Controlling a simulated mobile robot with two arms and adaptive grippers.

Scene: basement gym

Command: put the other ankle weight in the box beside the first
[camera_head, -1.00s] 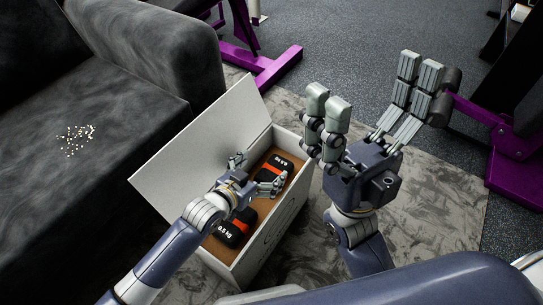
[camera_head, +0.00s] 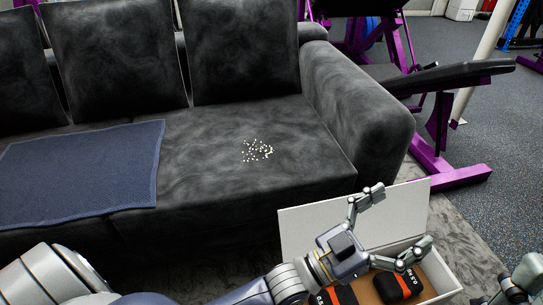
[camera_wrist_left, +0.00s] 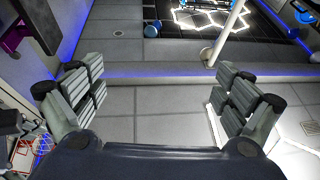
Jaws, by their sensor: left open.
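The white box (camera_head: 449,272) stands on the rug at the lower right of the head view, with its lid (camera_head: 300,231) raised. Two black ankle weights with orange bands lie side by side inside: one (camera_head: 398,284) at right, the other (camera_head: 343,296) at left, partly cut off by the frame edge and my arm. My left gripper (camera_head: 399,215) is open and empty above the box, in front of the lid. In the left wrist view its fingers (camera_wrist_left: 157,88) are spread with nothing between. My right gripper (camera_head: 520,280) is partly in view at the right edge; its fingers are unclear.
The dark grey sofa (camera_head: 210,170) fills the left and middle, with a blue towel (camera_head: 80,172) and small pale crumbs (camera_head: 257,151) on its seat. A purple-framed gym bench (camera_head: 440,165) stands behind right. Open grey floor (camera_head: 490,130) lies at right.

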